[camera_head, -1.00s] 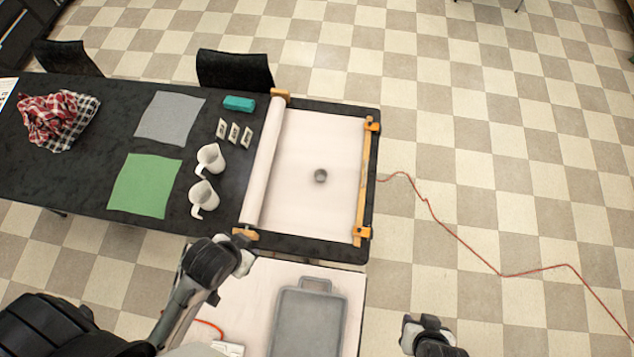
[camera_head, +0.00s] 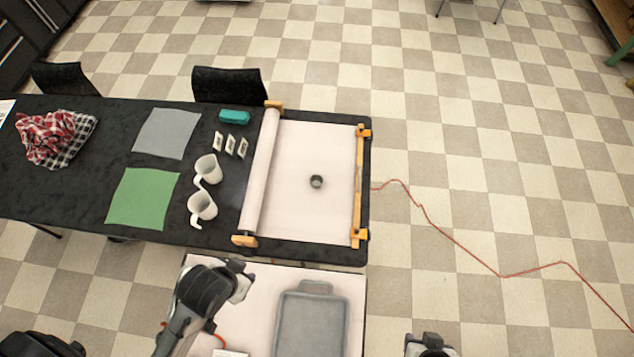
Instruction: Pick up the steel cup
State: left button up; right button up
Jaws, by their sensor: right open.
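The steel cup (camera_head: 317,181) is a small dark grey round cup. It stands on the white paper sheet (camera_head: 300,145) at the right end of the black table, with clear paper around it. My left gripper (camera_head: 241,279) is over the near white table, below and left of the cup in the picture and well apart from it. Its finger gap is too unclear to read. My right gripper (camera_head: 428,343) is at the bottom edge, right of the near table, partly cut off. It is open and far from the cup.
A paper roll (camera_head: 261,175) lies left of the cup, and a wooden bar (camera_head: 358,190) lies to its right. Two white pitchers (camera_head: 207,169) stand beyond the roll. A grey tray (camera_head: 311,322) lies on the near table. An orange cord (camera_head: 445,232) crosses the floor.

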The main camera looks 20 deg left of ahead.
pick_arm(q)
jog(key=shift+o, duration=0.3)
jog(key=o, duration=0.8)
jog(key=shift+d, duration=0.1)
